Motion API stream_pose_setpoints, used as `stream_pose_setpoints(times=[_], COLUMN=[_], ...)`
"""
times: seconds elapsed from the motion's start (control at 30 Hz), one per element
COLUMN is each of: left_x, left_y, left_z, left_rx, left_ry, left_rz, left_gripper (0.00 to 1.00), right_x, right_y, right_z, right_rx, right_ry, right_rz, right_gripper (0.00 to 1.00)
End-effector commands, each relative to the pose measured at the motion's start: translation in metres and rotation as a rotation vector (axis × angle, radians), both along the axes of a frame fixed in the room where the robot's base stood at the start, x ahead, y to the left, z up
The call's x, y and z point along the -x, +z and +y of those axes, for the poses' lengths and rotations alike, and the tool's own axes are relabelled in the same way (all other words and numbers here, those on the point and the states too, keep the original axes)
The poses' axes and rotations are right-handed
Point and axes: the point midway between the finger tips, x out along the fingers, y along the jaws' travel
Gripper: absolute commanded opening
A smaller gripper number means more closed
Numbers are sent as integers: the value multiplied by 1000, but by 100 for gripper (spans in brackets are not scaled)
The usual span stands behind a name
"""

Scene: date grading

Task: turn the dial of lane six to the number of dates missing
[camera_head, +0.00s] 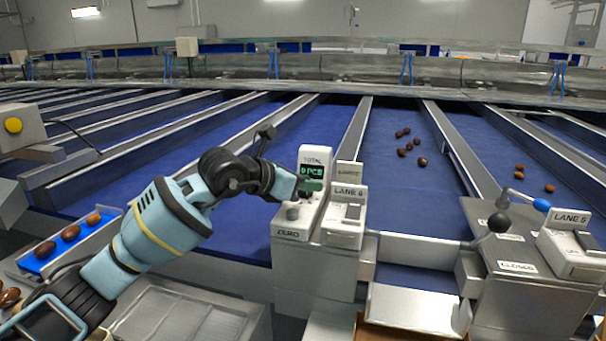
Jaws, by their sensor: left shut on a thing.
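A white counter unit (318,158) marked TOTAL stands in the middle, with a green display that seems to read 0 PCS. A plate marked ZERO is at its foot. Several brown dates (422,162) lie on the blue belt (385,140) behind. My right gripper is not in view.
A lever with a black ball knob (499,222) and another lane-labelled switch box (572,240) stand at the right. A blue strip (75,240) with dates lies at the left. Metal rails divide the blue lanes. A steel tray (185,318) is at the front.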

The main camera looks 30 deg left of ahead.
Motion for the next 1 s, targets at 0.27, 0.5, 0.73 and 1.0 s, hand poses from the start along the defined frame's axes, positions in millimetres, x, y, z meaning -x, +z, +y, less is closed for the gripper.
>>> stream_pose_setpoints(times=[0.27,0.5,0.73,1.0], left_x=[0,0,0,0], left_y=[1,-1,-2,-2], left_z=[-1,0,0,0], left_rx=[2,2,2,1], left_ry=[90,116,116,116], left_rz=[0,4,5,5], left_gripper=[4,4,4,49], right_x=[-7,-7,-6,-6], right_y=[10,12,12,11], right_z=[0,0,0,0], right_rx=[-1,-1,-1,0], right_ry=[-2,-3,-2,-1], right_rz=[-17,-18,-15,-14], right_gripper=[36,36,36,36])
